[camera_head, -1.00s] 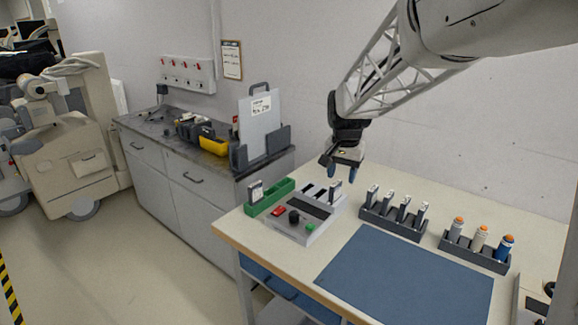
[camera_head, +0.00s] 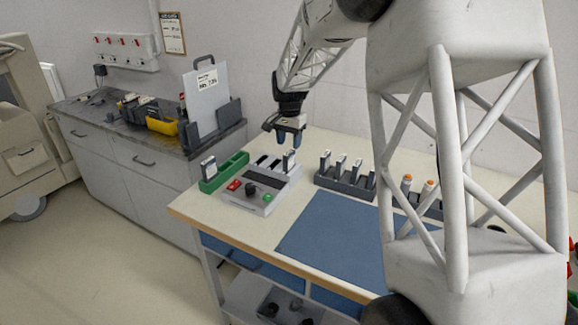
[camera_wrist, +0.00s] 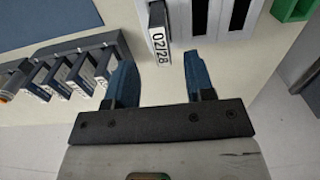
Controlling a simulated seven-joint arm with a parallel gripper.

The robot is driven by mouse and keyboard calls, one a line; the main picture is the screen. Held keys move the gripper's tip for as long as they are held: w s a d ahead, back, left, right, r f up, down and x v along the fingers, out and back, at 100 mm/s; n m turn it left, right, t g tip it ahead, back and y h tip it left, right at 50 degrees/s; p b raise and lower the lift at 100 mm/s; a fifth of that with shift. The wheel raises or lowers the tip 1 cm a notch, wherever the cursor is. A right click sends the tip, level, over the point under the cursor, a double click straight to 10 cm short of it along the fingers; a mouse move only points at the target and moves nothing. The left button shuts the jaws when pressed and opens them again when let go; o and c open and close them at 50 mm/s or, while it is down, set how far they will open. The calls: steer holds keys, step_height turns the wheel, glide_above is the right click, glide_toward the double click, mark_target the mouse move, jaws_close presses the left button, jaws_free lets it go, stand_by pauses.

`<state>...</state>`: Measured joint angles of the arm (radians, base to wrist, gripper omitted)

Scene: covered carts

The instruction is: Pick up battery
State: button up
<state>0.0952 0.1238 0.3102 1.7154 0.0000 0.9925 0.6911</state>
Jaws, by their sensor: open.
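A battery labelled 02/28 (camera_wrist: 160,40) stands upright in the right end slot of the grey charger (camera_head: 240,205); it also shows in the head view (camera_head: 289,162). My gripper (camera_head: 289,143) is above this battery, pointing down. In the wrist view my gripper (camera_wrist: 160,58) has its two blue fingers apart with nothing held, and the battery appears in line with the gap between them. Another battery (camera_head: 208,168) stands in the green tray (camera_head: 236,165) left of the charger. Several more batteries (camera_head: 341,162) stand in a dark rack (camera_head: 330,184) to the right.
A rack with orange-capped cylinders (camera_head: 406,182) stands further right, partly hidden by my arm. A blue mat (camera_head: 335,235) lies bare at the table front. A side counter (camera_head: 90,122) with a yellow bin (camera_head: 161,126) stands behind left.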

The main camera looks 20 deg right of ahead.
mark_target(289, 160)
steer(key=shift+f, duration=1.3)
steer(key=shift+f, duration=2.6)
steer(key=shift+w, duration=0.1)
jaws_close()
